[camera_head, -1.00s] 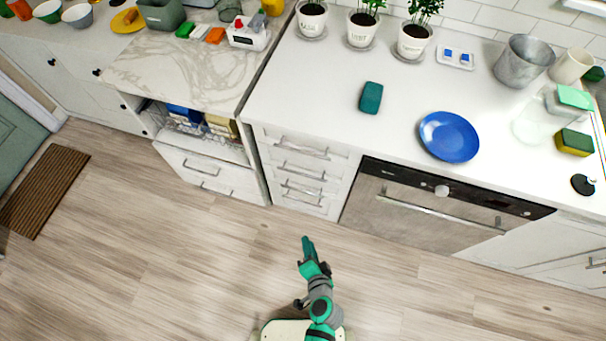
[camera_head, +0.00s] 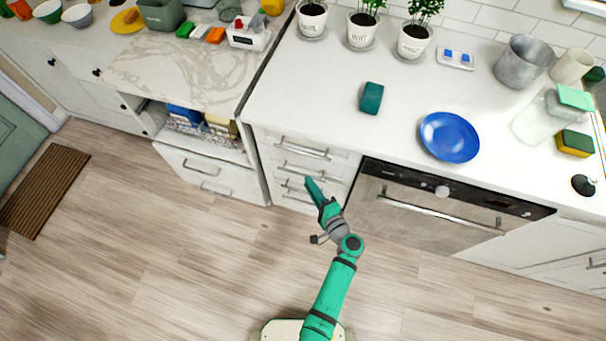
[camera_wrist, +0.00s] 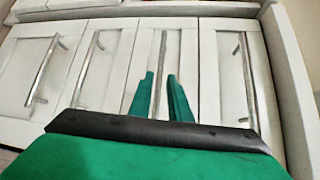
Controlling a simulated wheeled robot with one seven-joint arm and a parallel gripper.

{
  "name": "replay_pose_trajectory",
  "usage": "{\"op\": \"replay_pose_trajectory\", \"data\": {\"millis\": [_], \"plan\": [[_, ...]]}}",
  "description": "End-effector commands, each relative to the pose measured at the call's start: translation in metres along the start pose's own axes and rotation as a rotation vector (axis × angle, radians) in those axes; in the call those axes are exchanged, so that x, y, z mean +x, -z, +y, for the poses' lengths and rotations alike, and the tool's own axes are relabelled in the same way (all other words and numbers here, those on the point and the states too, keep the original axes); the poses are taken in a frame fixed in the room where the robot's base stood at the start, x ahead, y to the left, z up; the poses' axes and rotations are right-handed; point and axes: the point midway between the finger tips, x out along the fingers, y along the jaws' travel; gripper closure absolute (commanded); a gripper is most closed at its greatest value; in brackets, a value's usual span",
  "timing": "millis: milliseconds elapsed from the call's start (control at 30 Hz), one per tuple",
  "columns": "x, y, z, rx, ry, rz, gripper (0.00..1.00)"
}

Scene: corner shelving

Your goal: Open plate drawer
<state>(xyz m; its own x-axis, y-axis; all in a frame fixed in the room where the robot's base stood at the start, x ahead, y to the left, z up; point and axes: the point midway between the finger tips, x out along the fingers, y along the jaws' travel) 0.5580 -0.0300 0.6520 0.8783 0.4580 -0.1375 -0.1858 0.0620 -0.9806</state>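A stack of white drawers (camera_head: 262,150) with silver bar handles stands under the counter, left of the oven. All of them look closed, and no label shows which one is the plate drawer. My gripper (camera_head: 309,180) is in front of the lower drawers and hides part of their handles. In the wrist view the drawer fronts (camera_wrist: 210,70) appear turned, with the handles running roughly up and down. My green fingers (camera_wrist: 160,75) are apart, and one handle (camera_wrist: 163,48) lines up with the gap between them. I cannot tell whether the fingers touch it.
The oven (camera_head: 430,212) with its long bar handle is right of the drawers. An open-fronted cabinet with a white lower drawer (camera_head: 212,175) is to the left. A blue plate (camera_head: 449,137) and a teal block (camera_head: 371,98) lie on the counter.

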Motion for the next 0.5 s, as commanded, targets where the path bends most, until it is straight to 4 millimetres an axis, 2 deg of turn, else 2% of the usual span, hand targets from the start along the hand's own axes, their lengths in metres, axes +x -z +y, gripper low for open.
{"op": "replay_pose_trajectory", "data": {"millis": [33,200,333,500], "plan": [[0.010,-0.001,0.000,-0.001,0.000,-0.003,0.83],[0.037,-0.001,0.000,-0.001,0.000,-0.002,0.83],[0.050,0.000,0.000,-0.001,0.000,-0.001,0.83],[0.057,0.000,0.001,0.000,-0.001,0.000,0.83]]}}
